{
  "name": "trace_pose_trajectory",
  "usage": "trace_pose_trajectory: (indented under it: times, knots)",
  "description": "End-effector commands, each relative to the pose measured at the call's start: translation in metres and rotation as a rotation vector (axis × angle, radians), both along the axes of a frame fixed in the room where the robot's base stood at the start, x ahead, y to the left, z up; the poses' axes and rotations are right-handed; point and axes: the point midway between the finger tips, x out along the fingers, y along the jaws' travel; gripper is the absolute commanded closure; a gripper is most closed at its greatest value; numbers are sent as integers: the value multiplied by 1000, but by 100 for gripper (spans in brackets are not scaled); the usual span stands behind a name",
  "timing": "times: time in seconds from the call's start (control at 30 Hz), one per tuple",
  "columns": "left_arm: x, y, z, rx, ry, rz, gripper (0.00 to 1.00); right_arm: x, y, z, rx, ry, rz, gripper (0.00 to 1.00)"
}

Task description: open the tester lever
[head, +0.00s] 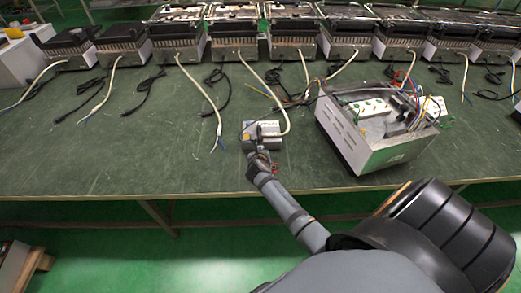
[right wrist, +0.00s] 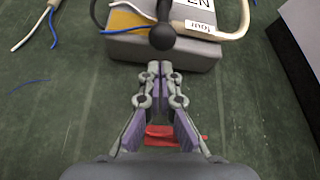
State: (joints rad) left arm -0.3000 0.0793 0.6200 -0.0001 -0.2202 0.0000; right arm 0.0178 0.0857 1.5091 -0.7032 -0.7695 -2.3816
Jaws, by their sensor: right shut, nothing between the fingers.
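The tester (head: 264,135) is a small grey box on the green table near its front edge. In the right wrist view the tester (right wrist: 165,50) is at the top, with a lever that ends in a dark round knob (right wrist: 162,36). A white cable with a label runs over it. My right gripper (right wrist: 160,68) is shut and empty, its fingertips at the near side of the tester just below the knob. I cannot tell whether they touch it. In the head view my right gripper (head: 260,160) partly hides the tester's front. My left gripper is not in view.
A red piece (right wrist: 162,136) shows beneath my fingers in the right wrist view. An open metal housing (head: 365,150) with wires stands right of the tester. Several heating units (head: 180,45) with loose cables line the back. The table (head: 120,165) is clear at the front left.

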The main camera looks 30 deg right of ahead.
Motion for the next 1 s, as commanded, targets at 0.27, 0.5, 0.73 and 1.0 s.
trace_pose_trajectory:
  times: [0.27, 0.5, 0.73, 1.0]
  knots:
    - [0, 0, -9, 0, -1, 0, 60, 21, -16, -16, -1, 1, 0, 100]
    - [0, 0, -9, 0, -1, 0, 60, 22, -17, -17, -1, 0, -1, 100]
    - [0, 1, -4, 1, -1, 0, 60, 22, -14, -14, 4, 7, -1, 100]
    - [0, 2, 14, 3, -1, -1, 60, 22, -4, -8, 32, 53, -1, 100]
